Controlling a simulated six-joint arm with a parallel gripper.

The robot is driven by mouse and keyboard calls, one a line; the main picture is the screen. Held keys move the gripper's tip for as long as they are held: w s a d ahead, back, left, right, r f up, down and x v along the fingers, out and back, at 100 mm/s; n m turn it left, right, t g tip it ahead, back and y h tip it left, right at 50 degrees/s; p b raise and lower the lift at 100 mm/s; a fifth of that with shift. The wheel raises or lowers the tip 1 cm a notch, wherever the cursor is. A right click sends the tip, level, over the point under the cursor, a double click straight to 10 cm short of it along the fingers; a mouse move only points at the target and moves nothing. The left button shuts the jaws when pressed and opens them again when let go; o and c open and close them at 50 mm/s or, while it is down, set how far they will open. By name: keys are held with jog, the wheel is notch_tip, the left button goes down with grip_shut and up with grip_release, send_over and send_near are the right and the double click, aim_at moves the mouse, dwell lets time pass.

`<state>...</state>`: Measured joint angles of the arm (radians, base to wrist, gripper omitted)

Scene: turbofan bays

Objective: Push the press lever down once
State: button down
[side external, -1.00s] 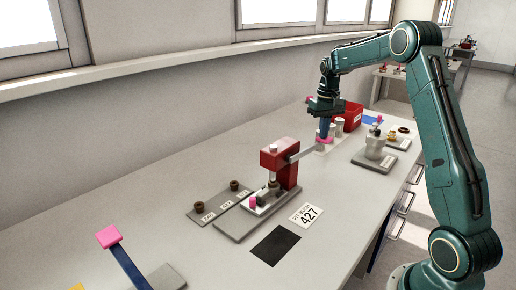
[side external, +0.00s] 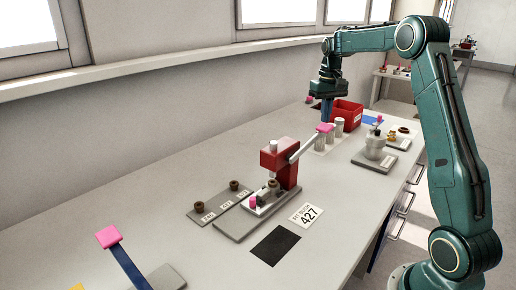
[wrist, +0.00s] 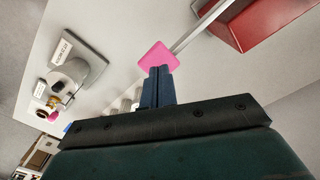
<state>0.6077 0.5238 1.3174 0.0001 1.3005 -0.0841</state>
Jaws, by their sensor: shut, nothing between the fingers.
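The red press (side external: 281,165) stands on the bench with its grey lever (side external: 305,148) slanting up to the right. The lever ends in a pink tip (side external: 325,128), which also shows in the wrist view (wrist: 157,54). My gripper (side external: 326,120) is shut and empty, with its blue fingers pointing down right at the pink tip. In the wrist view the fingertips (wrist: 158,70) overlap the near edge of the tip; I cannot tell whether they touch it. A small part sits under the press head, partly hidden.
A red bin (side external: 347,112) and several pale cylinders stand behind the lever. A grey fixture (side external: 374,148) is to the right. A labelled plate (side external: 212,209) with dark rings lies left of the press. Another blue lever with a pink end (side external: 108,237) is at front left.

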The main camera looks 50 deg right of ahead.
jog(key=shift+r, duration=1)
jog(key=shift+a+r, duration=0.3)
jog(key=shift+a, duration=0.2)
jog(key=s+a+r+n+t, duration=0.1)
jog(key=s+a+r+n, duration=0.15)
jog(key=s+a, duration=0.45)
jog(key=s+a+r+n+t, duration=0.1)
jog(key=s+a+r+t, duration=0.2)
jog(key=a, duration=0.9)
jog(key=s+a+f+n, duration=0.1)
jog(key=s+a+f, duration=0.1)
jog(key=s+a, duration=0.2)
jog(key=s+a+f+n+t, duration=0.1)
jog(key=s+a, duration=0.4)
jog(key=s, duration=0.5)
jog(key=shift+s+a+f+t, duration=0.3)
jog(key=shift+s+f, duration=0.05)
jog(key=shift+f, duration=0.35)
